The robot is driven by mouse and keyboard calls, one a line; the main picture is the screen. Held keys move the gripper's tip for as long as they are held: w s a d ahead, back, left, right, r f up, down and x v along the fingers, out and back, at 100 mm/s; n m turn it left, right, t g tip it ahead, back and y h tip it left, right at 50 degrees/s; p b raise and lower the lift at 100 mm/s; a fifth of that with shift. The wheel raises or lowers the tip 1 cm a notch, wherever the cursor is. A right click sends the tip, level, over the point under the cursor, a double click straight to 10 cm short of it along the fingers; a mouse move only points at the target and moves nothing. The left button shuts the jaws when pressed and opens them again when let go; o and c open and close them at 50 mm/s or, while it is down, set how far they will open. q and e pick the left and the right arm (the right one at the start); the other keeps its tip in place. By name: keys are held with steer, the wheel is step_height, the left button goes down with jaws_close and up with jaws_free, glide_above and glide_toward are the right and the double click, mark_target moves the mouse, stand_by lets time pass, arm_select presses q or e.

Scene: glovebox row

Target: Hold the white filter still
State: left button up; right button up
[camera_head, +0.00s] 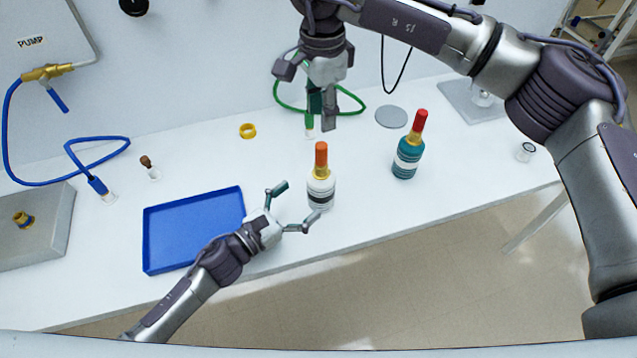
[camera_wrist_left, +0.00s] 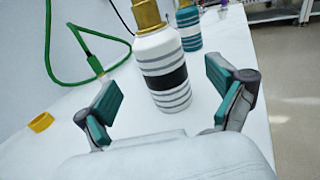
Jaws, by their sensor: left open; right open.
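The white filter (camera_head: 321,190) stands upright on the bench, with a gold neck, an orange top and a dark band. It also shows in the left wrist view (camera_wrist_left: 162,70), ahead of and between the fingers, its top cut off. My left gripper (camera_head: 294,205) is open just left of the filter, its fingers pointing at it; I see no contact. The left wrist view shows its teal pads spread wide (camera_wrist_left: 165,97). My right gripper (camera_head: 322,105) points down behind the filter, by the green hose's end; it is open, its fingers partly overlapping in view.
A teal filter (camera_head: 408,158) with a red top stands to the right. A blue tray (camera_head: 149,240) lies beneath and beside my left arm. A green hose (camera_head: 290,107), yellow ring (camera_head: 248,131), grey disc (camera_head: 391,117) and small brown-topped vial (camera_head: 149,167) are behind. The bench's front edge is close.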

mark_target(322, 183)
arm_select(q)
steer(key=x, duration=0.7)
steer(key=shift+w+d+f, duration=0.1)
steer(key=shift+d, duration=0.05)
steer(key=shift+c, duration=0.4)
steer(key=c, duration=1.4)
